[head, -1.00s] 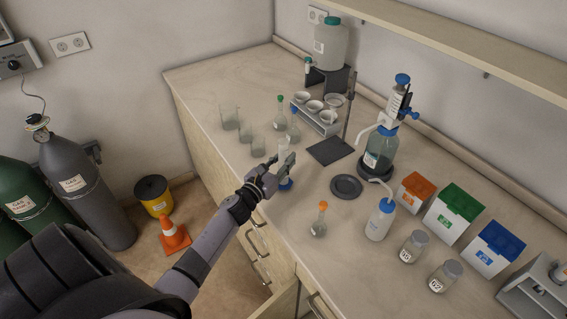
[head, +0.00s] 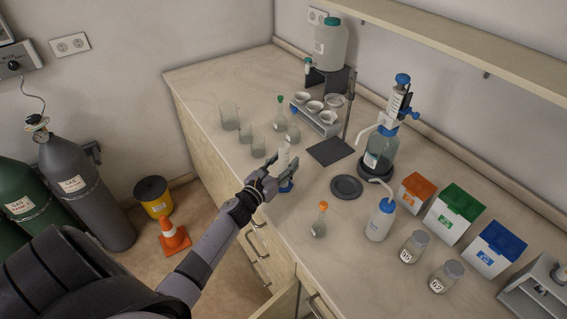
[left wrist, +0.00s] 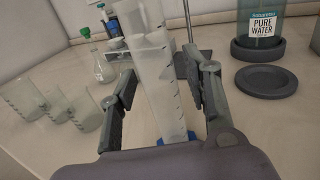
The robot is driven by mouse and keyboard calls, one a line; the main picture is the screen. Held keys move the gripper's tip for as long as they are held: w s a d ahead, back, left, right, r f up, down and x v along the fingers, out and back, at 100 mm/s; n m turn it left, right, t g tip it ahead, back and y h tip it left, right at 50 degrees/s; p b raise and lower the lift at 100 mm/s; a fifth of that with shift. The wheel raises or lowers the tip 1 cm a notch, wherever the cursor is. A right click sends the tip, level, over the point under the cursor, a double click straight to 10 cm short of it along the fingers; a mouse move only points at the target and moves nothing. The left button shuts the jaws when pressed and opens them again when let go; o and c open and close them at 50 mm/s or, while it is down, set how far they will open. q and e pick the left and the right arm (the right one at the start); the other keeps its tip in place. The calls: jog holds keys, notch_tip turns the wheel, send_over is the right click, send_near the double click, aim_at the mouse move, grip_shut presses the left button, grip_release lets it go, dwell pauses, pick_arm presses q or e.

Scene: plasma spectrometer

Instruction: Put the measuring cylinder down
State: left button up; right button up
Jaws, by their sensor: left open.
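The measuring cylinder (head: 283,158) is a clear, narrow cylinder with a blue base, standing upright on the bench near its front edge. In the left wrist view the measuring cylinder (left wrist: 160,90) rises between the fingers, with dark graduation marks and part of its blue base showing low down. My left gripper (head: 280,170) is open around the cylinder, one finger on each side; in the left wrist view the gripper (left wrist: 165,85) shows gaps between the fingers and the cylinder. My right gripper is not in view.
A dark round plate (head: 346,187) lies to the right. An orange-stoppered flask (head: 319,228) and a wash bottle (head: 380,220) stand nearer. Bare bench lies between them.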

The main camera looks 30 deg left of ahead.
pick_arm(q)
jog(key=shift+r, duration=0.1)
jog(key=shift+s+r+p, duration=0.1)
jog(key=shift+p, duration=0.2)
jog(key=s+b, duration=0.4)
jog(key=s, duration=0.8)
jog(key=shift+w, duration=0.1)
